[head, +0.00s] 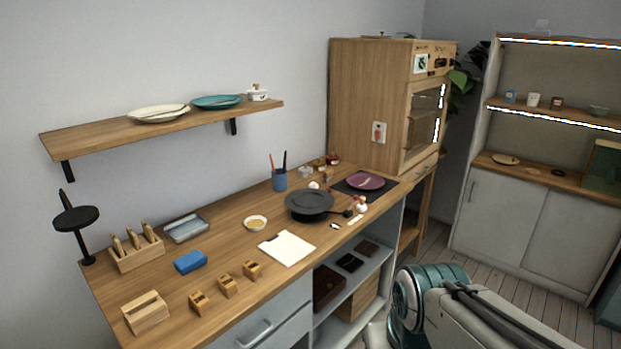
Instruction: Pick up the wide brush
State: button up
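On the left of the bench, a wooden rack (138,261) holds three upright tools (134,238) with light wooden handles. They may be brushes, but their lower ends are hidden in the rack. A blue cup (279,181) at the back of the bench holds thin upright sticks (284,161), which may be brushes or pens. I cannot tell which item is the wide brush. My arm shows at the lower right, off the bench, but my gripper is not in view.
A tall wooden cabinet (365,95) stands at the far end.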

aim_at(327, 173)
jog(key=z, duration=0.55)
jog(key=k, duration=0.65)
jog(key=z, duration=0.7)
jog(key=i, duration=2.75)
jog(key=u, duration=1.05)
jog(key=i, duration=1.1)
jog(key=u, duration=1.4)
jog(key=i, duration=0.45)
jog(key=u, duration=0.3)
